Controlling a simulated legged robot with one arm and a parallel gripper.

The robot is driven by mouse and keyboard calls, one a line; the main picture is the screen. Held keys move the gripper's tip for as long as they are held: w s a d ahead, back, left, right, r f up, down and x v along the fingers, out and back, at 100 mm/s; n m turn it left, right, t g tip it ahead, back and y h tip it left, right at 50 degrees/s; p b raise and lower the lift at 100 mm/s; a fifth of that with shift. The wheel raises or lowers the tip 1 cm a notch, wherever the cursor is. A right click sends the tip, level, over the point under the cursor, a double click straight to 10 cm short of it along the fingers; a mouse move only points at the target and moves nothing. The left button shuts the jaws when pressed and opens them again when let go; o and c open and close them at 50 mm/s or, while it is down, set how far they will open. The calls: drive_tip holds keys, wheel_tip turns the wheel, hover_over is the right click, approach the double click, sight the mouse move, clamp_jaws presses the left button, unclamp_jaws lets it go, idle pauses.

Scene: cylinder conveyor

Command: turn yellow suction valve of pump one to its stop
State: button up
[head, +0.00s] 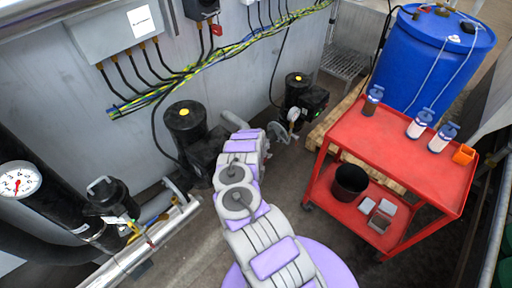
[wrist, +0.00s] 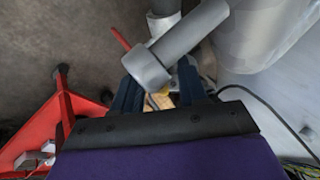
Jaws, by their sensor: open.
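Two black pumps with yellow caps stand by the wall in the head view, a nearer one (head: 185,120) and a farther one (head: 297,88). Which is pump one I cannot tell. My arm reaches away toward the space between them, and its end hides my gripper there. In the wrist view my gripper (wrist: 160,88) has its two dark blue fingers apart. A grey pipe with a round end (wrist: 148,68) crosses in front of the fingers. A small yellow patch (wrist: 166,91) shows between them, partly hidden; it may be the valve handle. Contact cannot be made out.
A red cart (head: 400,150) with bottles stands at the right, its edge also in the wrist view (wrist: 70,110). A blue drum (head: 425,60) stands behind it. Black and silver pipes with a gauge (head: 18,180) fill the left. Cables (head: 190,75) run along the wall.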

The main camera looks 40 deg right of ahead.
drive_tip(key=p+v, duration=0.3)
drive_tip(key=v, duration=0.9)
drive_tip(key=shift+p, duration=0.3)
drive_tip(key=shift+f, duration=0.15)
